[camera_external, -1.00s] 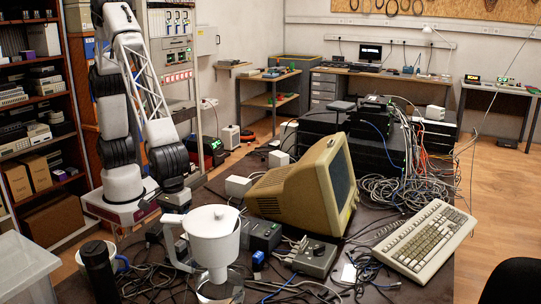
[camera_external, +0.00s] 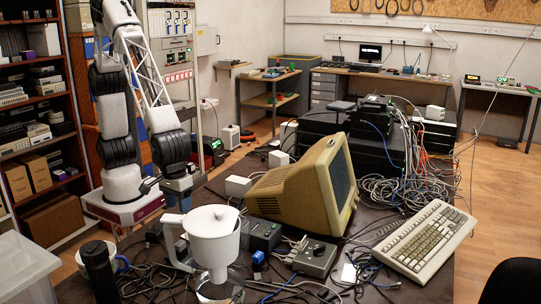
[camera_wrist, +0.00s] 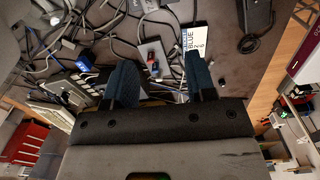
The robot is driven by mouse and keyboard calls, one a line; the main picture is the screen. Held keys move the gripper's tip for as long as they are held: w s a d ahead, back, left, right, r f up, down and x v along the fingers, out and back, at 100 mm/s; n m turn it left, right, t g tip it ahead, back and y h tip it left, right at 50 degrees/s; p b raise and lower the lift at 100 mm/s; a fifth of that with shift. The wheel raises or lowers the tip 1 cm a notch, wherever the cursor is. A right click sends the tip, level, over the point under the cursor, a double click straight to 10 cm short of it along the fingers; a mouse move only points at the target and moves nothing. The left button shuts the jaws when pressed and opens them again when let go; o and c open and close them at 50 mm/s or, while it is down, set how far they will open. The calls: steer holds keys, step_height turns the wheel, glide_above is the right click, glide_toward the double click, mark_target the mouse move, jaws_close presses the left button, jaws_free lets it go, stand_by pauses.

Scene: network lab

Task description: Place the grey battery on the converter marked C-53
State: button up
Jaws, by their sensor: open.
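My gripper (camera_external: 185,203) hangs at the table's left side, behind the white pitcher (camera_external: 212,240). In the wrist view my gripper (camera_wrist: 161,80) has two blue fingers spread apart with nothing held between them. A small grey block (camera_wrist: 150,52) with red and blue spots lies on the table beyond the fingers, roughly between them in the picture. It may be the battery, but I cannot tell. I cannot read the mark C-53 anywhere, so I cannot tell which device is that converter.
A beige monitor (camera_external: 300,188), a dark box (camera_external: 262,234) and a grey box with a knob (camera_external: 316,259) stand right of my gripper. A dark cylinder (camera_external: 98,272) stands at the front left. Loose cables and a blue connector (camera_wrist: 84,63) clutter the table.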

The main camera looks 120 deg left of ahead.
steer(key=s+a+r+m+t, duration=0.1)
steer(key=s+a+r+m, duration=0.3)
steer(key=s+a+r, duration=0.4)
steer(key=s+a+r+m, duration=0.5)
steer(key=s+a+r, duration=0.15)
steer(key=a, duration=0.35)
steer(key=s+a+r+m, duration=0.1)
steer(key=s+a+m, duration=0.3)
steer(key=s, duration=0.5)
steer(key=s+a+r+m+t, duration=0.1)
steer(key=s+a+m, duration=0.3)
steer(key=s, duration=0.5)
steer(key=shift+a+r, duration=0.55)
steer(key=shift+a, duration=0.35)
